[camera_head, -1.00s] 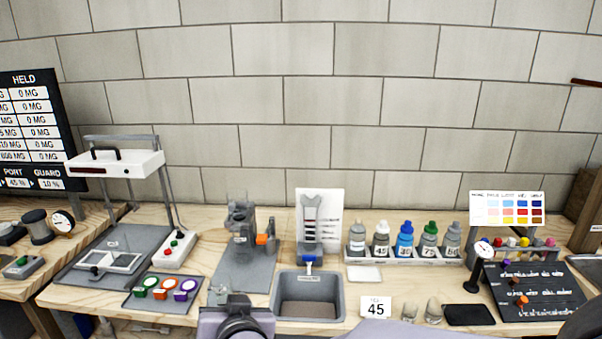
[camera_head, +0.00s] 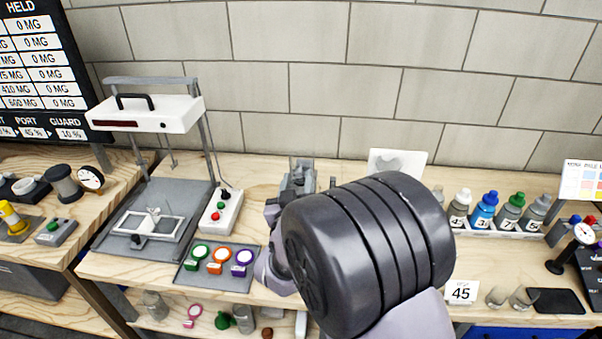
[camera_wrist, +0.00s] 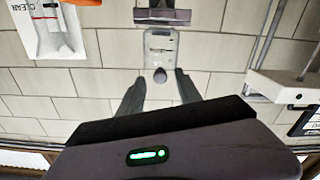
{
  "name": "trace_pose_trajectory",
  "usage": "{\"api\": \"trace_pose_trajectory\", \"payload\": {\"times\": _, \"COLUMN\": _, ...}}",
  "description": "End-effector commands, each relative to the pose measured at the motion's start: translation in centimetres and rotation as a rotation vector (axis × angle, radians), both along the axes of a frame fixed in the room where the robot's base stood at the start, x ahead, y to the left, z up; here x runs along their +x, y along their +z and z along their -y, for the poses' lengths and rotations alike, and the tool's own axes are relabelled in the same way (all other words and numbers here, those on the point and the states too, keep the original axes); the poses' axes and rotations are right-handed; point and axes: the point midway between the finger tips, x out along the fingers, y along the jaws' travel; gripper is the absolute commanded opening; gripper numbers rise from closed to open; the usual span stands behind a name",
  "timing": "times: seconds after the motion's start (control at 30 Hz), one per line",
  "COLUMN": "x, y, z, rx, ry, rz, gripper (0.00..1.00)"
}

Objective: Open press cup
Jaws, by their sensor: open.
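A grey metal press-like stand (camera_head: 298,180) is on the bench in the head view, its lower part hidden behind my arm. In the wrist view a pale grey upright piece (camera_wrist: 161,48) with a round dark knob at its end shows between and beyond my fingers; it looks like part of this stand. In the head view my arm hides the gripper. I cannot clearly pick out the press cup or whether it is open.
A white-topped frame machine (camera_head: 150,113) stands to the left, with a button box (camera_head: 222,211) beside it. A tray with green, orange and purple rings (camera_head: 218,264) lies in front. Bottles (camera_head: 484,210) stand to the right. A white card (camera_wrist: 48,28) shows in the wrist view.

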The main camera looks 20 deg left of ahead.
Motion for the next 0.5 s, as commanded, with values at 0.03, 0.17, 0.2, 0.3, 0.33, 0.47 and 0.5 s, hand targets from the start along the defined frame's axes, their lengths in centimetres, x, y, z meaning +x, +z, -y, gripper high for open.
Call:
{"api": "trace_pose_trajectory", "payload": {"times": 0.03, "x": 0.8, "y": -0.1, "z": -0.2, "rx": 0.003, "ry": -0.002, "rz": 0.000, "gripper": 0.41}}
{"api": "trace_pose_trajectory", "payload": {"times": 0.17, "x": 2.2, "y": 0.0, "z": -0.6, "rx": 0.002, "ry": 0.000, "rz": 0.000, "gripper": 0.41}}
{"api": "trace_pose_trajectory", "payload": {"times": 0.2, "x": 2.5, "y": 0.0, "z": -0.6, "rx": 0.002, "ry": 0.000, "rz": 0.000, "gripper": 0.41}}
{"api": "trace_pose_trajectory", "payload": {"times": 0.3, "x": 2.8, "y": 0.0, "z": -0.7, "rx": 0.001, "ry": 0.000, "rz": -0.001, "gripper": 0.41}}
{"api": "trace_pose_trajectory", "payload": {"times": 0.33, "x": 2.8, "y": 0.0, "z": -0.7, "rx": 0.001, "ry": 0.000, "rz": 0.000, "gripper": 0.41}}
{"api": "trace_pose_trajectory", "payload": {"times": 0.47, "x": 2.8, "y": 0.0, "z": -0.7, "rx": 0.001, "ry": 0.000, "rz": 0.000, "gripper": 0.41}}
{"api": "trace_pose_trajectory", "payload": {"times": 0.5, "x": 2.8, "y": 0.0, "z": -0.7, "rx": 0.001, "ry": 0.000, "rz": 0.000, "gripper": 0.39}}
